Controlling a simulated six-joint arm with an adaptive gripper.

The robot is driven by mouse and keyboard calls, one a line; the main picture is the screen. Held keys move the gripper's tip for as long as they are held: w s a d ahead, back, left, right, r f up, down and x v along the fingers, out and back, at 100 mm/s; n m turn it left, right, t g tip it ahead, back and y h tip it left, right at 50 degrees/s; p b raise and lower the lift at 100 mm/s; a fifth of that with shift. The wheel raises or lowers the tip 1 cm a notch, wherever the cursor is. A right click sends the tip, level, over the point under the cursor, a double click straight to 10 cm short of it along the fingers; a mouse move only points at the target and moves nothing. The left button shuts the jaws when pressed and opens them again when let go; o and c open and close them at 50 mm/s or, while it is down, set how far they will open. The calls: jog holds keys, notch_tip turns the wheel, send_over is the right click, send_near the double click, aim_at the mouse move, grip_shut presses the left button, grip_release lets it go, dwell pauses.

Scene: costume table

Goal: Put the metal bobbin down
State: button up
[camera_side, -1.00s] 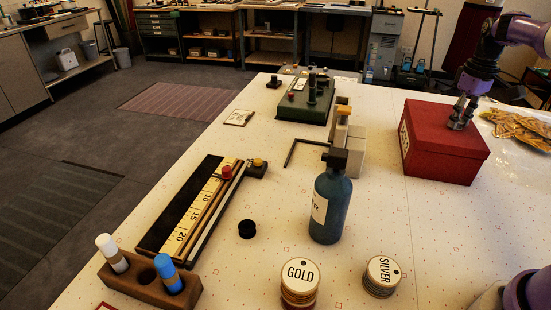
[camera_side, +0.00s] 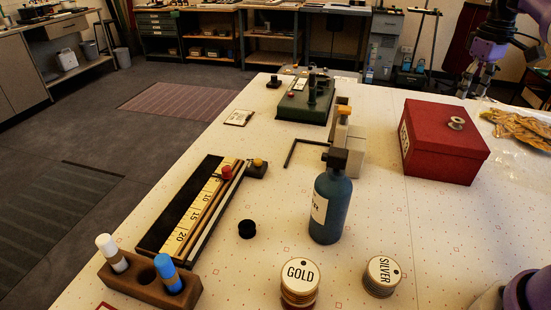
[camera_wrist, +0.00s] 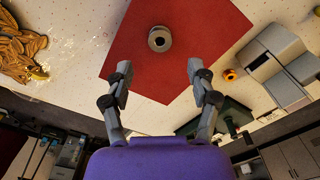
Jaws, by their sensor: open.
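The metal bobbin (camera_side: 456,123) stands on the lid of the red box (camera_side: 432,165), toward its right side in the side view. In the wrist view the bobbin (camera_wrist: 159,39) shows end-on, with a dark centre, on the red lid (camera_wrist: 190,75). My gripper (camera_side: 475,90) is above and behind the box in the side view, apart from the bobbin. In the wrist view my gripper (camera_wrist: 160,80) has its two fingers spread wide with nothing between them.
A blue bottle (camera_side: 331,207) stands left of the box. Gold lace (camera_side: 518,127) in a clear bag lies to the right of the box. A gold-labelled stack (camera_side: 300,280) and a silver-labelled stack (camera_side: 381,276) stand in front. The table between box and stacks is clear.

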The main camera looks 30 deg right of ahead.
jog(key=s+a+r+n+t+h, duration=0.1)
jog(key=a+r+t, duration=0.15)
jog(key=a, duration=0.65)
jog(key=s+a+r+t, duration=0.15)
jog(key=a+r, duration=0.25)
jog(key=a, duration=0.5)
jog(key=s+a+f+t+y, duration=0.1)
jog(key=s+a+f, duration=0.6)
jog(key=s+a, duration=0.2)
jog(key=shift+s+a+f+n+t, duration=0.2)
jog(key=shift+s+n+t, duration=0.15)
jog(key=shift+s, duration=0.2)
jog(key=shift+o, duration=0.5)
